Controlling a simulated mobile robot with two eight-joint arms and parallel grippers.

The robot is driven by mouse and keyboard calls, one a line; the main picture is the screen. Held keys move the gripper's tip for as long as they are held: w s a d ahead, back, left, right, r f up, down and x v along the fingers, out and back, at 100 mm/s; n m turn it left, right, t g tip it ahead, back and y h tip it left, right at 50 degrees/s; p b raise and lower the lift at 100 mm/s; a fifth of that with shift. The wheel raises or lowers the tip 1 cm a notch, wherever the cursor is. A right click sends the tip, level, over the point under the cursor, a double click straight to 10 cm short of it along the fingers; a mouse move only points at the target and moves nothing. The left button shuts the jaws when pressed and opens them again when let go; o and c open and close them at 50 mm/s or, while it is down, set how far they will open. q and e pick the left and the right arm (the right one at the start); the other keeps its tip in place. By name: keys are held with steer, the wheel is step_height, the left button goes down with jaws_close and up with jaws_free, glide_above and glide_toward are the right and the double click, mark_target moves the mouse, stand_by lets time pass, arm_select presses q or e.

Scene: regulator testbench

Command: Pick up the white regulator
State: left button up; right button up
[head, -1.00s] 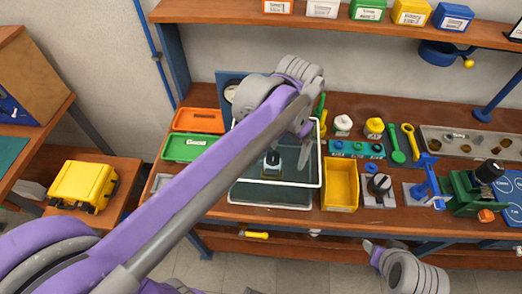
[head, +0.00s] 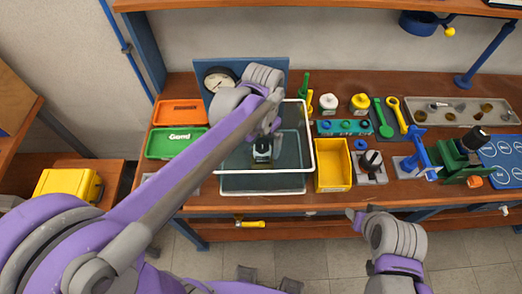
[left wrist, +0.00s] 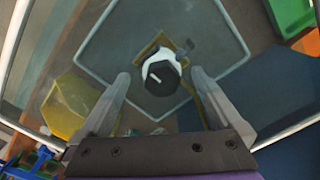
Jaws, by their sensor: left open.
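The white regulator (head: 262,151) stands inside a clear, white-rimmed tank on the bench. In the left wrist view the white regulator (left wrist: 162,74) shows a black knob with a white line and brass-coloured parts at its base. My left gripper (head: 269,132) is over the tank, just above the regulator. In the left wrist view the fingers of my left gripper (left wrist: 160,88) are apart, with the knob between and beyond them. I cannot tell how far above it they are. My right gripper (head: 356,217) is low in front of the bench, only partly seen.
The tank's white rim (head: 313,150) surrounds the regulator. A yellow bin (head: 333,165) stands right of the tank; green (head: 176,144) and orange (head: 180,113) trays lie left. A gauge panel (head: 245,75) stands behind. Tools and fixtures crowd the bench's right side.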

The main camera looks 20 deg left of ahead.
arm_select(q)
steer(key=shift+w+f, duration=0.2)
steer(key=shift+f, duration=1.35)
jaws_close()
